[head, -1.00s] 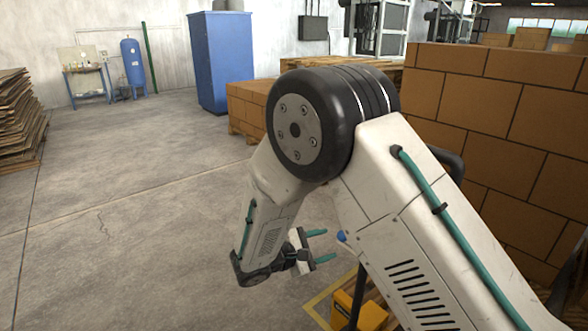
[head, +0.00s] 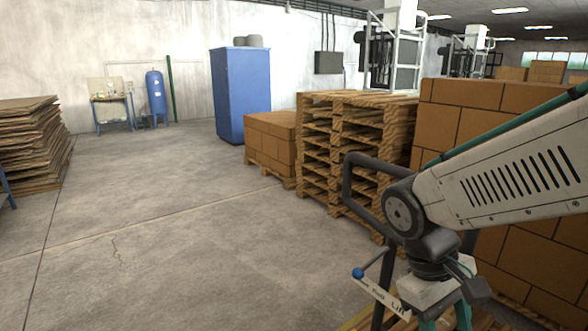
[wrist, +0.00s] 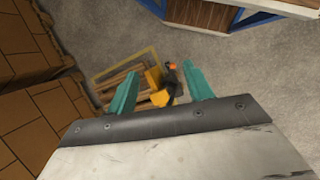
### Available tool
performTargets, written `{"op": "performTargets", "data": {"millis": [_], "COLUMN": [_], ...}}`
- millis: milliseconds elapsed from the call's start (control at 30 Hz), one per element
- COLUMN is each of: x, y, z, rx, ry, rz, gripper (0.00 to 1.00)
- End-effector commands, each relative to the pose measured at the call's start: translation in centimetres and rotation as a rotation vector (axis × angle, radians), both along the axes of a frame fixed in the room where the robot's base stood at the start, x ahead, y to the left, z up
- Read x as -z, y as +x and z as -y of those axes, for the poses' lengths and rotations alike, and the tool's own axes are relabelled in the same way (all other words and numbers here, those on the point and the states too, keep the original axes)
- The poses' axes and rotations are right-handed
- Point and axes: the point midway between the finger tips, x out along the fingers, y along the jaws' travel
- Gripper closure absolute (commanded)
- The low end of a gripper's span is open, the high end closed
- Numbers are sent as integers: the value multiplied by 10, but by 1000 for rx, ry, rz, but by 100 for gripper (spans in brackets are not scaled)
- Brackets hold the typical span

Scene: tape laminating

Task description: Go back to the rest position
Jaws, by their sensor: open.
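My gripper (head: 450,316) is at the lower right of the head view, pointing down, its two teal fingers partly cut off by the bottom edge. In the wrist view both fingers of the gripper (wrist: 161,84) show spread apart with nothing between them. My arm reaches in from the right edge of the head view.
Stacked brown boxes (head: 475,95) stand close on the right, with a tall pile of wooden pallets (head: 325,140) behind. The wrist view shows a pallet (wrist: 120,88) and yellow machine parts (wrist: 155,77) below. The floor (head: 160,240) at left is clear.

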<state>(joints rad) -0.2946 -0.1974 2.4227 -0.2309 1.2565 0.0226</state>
Motion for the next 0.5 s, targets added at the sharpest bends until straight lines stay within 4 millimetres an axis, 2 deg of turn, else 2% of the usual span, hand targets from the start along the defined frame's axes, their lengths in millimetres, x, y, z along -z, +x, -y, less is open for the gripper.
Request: {"op": "performTargets", "data": {"millis": [33,200,333,500], "x": [-9,-31,-46,-62], "y": [-11,-43,-61,-73], "z": [3,8,14,26], "rx": [51,196,282,337], "ry": [50,192,261,279], "rz": [43,174,277,383], "gripper": [49,49,49,49]}}
